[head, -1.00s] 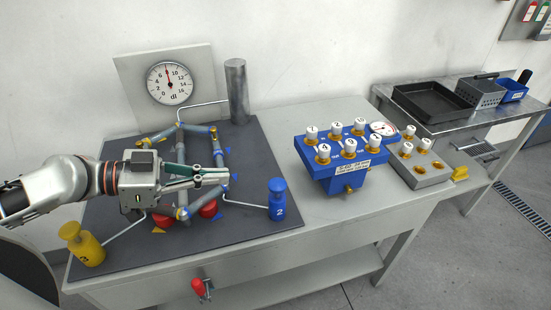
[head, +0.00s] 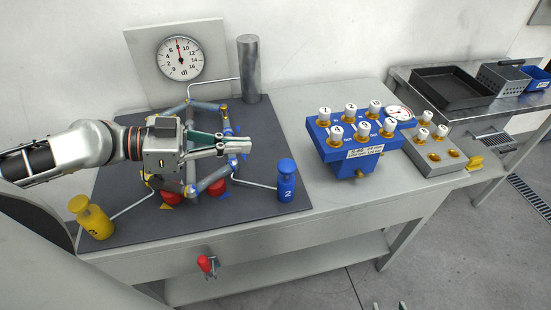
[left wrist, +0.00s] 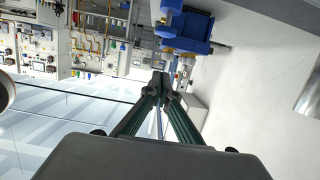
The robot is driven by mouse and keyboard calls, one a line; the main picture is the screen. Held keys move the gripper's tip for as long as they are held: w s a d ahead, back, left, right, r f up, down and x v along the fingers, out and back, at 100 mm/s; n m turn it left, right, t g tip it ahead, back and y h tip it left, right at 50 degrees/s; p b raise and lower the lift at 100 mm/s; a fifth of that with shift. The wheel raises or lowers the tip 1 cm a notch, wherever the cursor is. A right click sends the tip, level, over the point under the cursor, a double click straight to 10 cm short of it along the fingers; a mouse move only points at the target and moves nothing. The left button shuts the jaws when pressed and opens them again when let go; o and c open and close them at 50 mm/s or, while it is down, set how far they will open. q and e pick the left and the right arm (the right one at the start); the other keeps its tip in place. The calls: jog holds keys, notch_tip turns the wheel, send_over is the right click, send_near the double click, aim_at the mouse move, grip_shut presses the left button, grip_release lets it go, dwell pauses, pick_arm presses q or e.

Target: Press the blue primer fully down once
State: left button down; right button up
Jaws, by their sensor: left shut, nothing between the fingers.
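The blue primer (head: 286,182), a short upright bottle marked 2 with a rounded cap, stands at the right edge of the dark mat (head: 130,213). A bent rod joins it to the pipe ring (head: 215,184). My left gripper (head: 247,147) is shut and empty, pointing right over the ring. Its tips show up and left of the primer, apart from it. The left wrist view shows its closed fingers (left wrist: 160,82) with blue parts beyond. Two small tips of my right gripper (head: 389,305) show at the bottom edge, spread apart; the rest is out of frame.
A yellow primer (head: 92,220) marked 3 stands at the mat's left. A dial (head: 180,58) and a grey cylinder (head: 249,70) stand behind. A blue valve block (head: 350,150) with white knobs is to the right, with bare table between it and the mat.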

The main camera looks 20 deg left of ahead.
pick_arm(q)
jog(key=p, duration=0.4)
send_over(287, 166)
jog(key=a, duration=0.2)
jog(key=shift+f, duration=0.85)
jog(key=f, duration=0.3)
jog(key=f+b, duration=0.1)
jog(key=shift+s+a+f, duration=0.2)
jog(key=shift+s, duration=0.2)
